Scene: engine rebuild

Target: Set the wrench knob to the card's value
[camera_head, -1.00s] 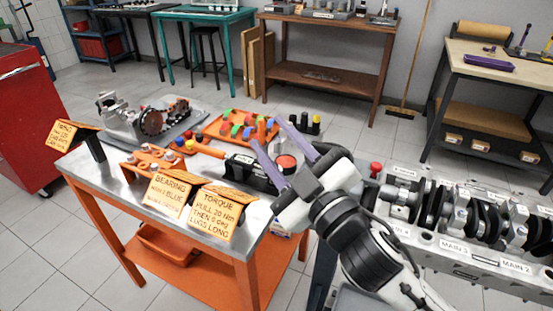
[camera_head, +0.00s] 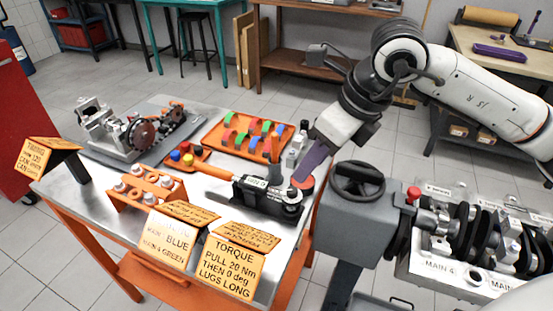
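The torque wrench has an orange handle (camera_head: 207,170) and a black body with a small display (camera_head: 255,183); it lies on the metal-topped table. Its right end carries a round silver and black knob-like part (camera_head: 292,197), with a red disc (camera_head: 304,183) beside it. The torque card (camera_head: 232,268) reads "PULL 20 Nm THEN 0 deg LUGS LONG". My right gripper (camera_head: 302,174) points down with its purple fingers at the wrench's right end. The fingers overlap in view, so their gap and any contact are hidden. My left gripper is not in view.
A bearing card (camera_head: 167,240) and another torque card (camera_head: 35,157) stand on the table. An orange tray (camera_head: 225,146) of coloured shells and a grey fixture (camera_head: 118,152) sit behind. A grey stand with a black handwheel (camera_head: 357,181) and the crankshaft block (camera_head: 440,262) are at right.

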